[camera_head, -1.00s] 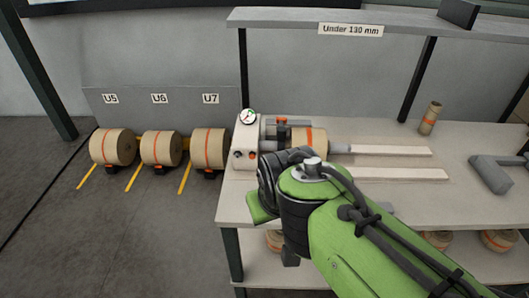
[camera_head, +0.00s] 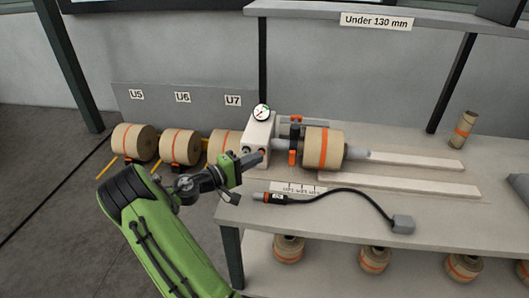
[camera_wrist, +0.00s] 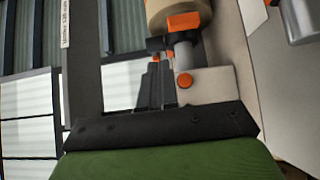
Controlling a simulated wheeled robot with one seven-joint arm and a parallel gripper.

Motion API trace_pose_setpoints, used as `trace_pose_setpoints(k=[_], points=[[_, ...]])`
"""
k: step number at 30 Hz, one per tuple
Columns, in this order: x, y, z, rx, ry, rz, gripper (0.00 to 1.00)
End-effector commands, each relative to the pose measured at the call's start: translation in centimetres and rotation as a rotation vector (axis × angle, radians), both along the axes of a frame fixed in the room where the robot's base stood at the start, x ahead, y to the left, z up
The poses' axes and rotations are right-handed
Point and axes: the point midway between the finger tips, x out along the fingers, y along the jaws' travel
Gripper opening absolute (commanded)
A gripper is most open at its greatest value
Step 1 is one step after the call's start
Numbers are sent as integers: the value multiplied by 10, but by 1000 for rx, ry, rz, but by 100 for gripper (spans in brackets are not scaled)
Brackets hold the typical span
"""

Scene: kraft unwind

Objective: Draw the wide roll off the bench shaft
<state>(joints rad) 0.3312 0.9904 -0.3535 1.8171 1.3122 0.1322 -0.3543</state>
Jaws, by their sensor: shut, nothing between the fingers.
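The wide kraft roll (camera_head: 325,147) with an orange band sits on the grey bench shaft (camera_head: 355,153), which sticks out from a white housing (camera_head: 258,132). An orange and black clamp piece (camera_head: 294,143) stands between the roll and the housing. My gripper (camera_head: 260,158) is shut and empty, its tips at the front of the housing close to a red button; I cannot tell whether they touch. In the wrist view, part of the roll (camera_wrist: 172,12) shows at the top, with the housing (camera_wrist: 215,88) and its red button (camera_wrist: 185,82) beside my dark fingers (camera_wrist: 154,68).
A gauge (camera_head: 261,113) tops the housing. Two pale rails (camera_head: 400,183) lie on the bench right of the roll. A cabled black and orange tool (camera_head: 278,198) lies in front. Several rolls stand at the left and below.

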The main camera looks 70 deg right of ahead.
Motion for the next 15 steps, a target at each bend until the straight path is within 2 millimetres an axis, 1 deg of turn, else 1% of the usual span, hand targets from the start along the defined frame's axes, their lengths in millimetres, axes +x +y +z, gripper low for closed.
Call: trace_pose_setpoints(k=[5, 12, 15], points=[[-17, -25, 0, 0, -6, -6, 0], [-46, -69, -1, 1, -6, -6, 0], [-59, -85, 0, 1, -6, -6, 0]])
